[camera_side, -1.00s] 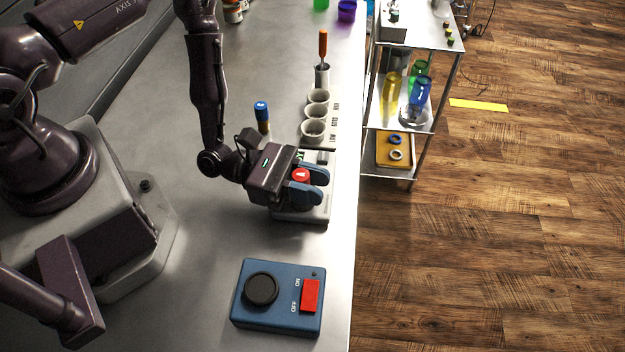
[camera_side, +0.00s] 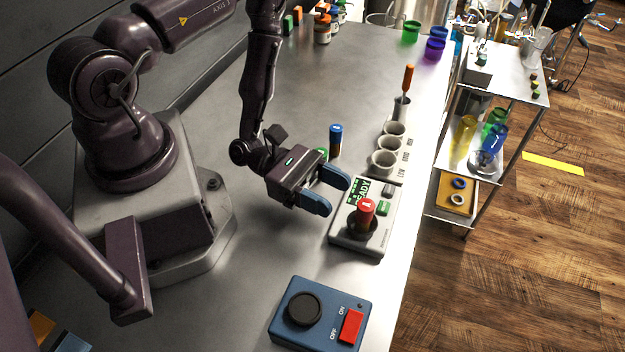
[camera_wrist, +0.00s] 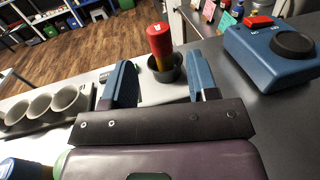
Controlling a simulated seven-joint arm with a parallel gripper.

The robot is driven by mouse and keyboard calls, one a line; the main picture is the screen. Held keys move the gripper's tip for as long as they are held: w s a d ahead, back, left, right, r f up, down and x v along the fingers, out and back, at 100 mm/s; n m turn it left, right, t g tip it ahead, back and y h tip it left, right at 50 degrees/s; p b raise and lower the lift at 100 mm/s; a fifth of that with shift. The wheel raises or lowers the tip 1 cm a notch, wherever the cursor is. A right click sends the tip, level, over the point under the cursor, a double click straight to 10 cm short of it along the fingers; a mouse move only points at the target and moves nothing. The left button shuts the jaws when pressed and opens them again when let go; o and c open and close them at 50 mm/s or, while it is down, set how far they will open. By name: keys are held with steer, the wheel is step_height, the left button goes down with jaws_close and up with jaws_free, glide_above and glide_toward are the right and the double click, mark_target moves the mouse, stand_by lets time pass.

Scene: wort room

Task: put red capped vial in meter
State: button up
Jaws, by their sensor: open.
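The red capped vial (camera_side: 366,210) stands upright in the dark round well of the meter (camera_side: 353,243). The meter is a grey box with a lit green screen reading READY and a green button. In the wrist view the vial (camera_wrist: 160,45) shows its red cap and amber body, seated in the dark cup of the meter (camera_wrist: 176,91). My gripper (camera_side: 336,192) is open and empty, to the left of the vial and apart from it. In the wrist view the vial stands beyond the gap between my blue fingers (camera_wrist: 162,80).
A blue-capped vial (camera_side: 336,138) stands behind my gripper. A rack of grey cups (camera_side: 388,148) stands behind the meter. A blue box with a black knob and red switch (camera_side: 320,318) sits in front. The table's right edge is close to the meter.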

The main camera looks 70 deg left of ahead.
steer(key=shift+v, duration=1.8)
steer(key=shift+r+m+g, duration=0.4)
steer(key=shift+r+m, duration=0.1)
steer(key=s+a+r+m+g+y, duration=0.1)
steer(key=a+r+m+y, duration=0.1)
steer(key=r+m+y, duration=0.3)
steer(key=s+a+r+m+g+y, duration=0.1)
steer(key=r+m+y, duration=0.4)
steer(key=r+m, duration=0.6)
steer(key=s+a+r+m+g+y, duration=0.1)
steer(key=s+a+r+m+y, duration=0.1)
steer(key=a+r+m+y, duration=0.2)
step_height(320, 180, up, 8)
steer(key=m+y, duration=0.1)
steer(key=m, duration=0.2)
steer(key=shift+s+m+g, duration=0.3)
steer(key=shift+s+m, duration=0.1)
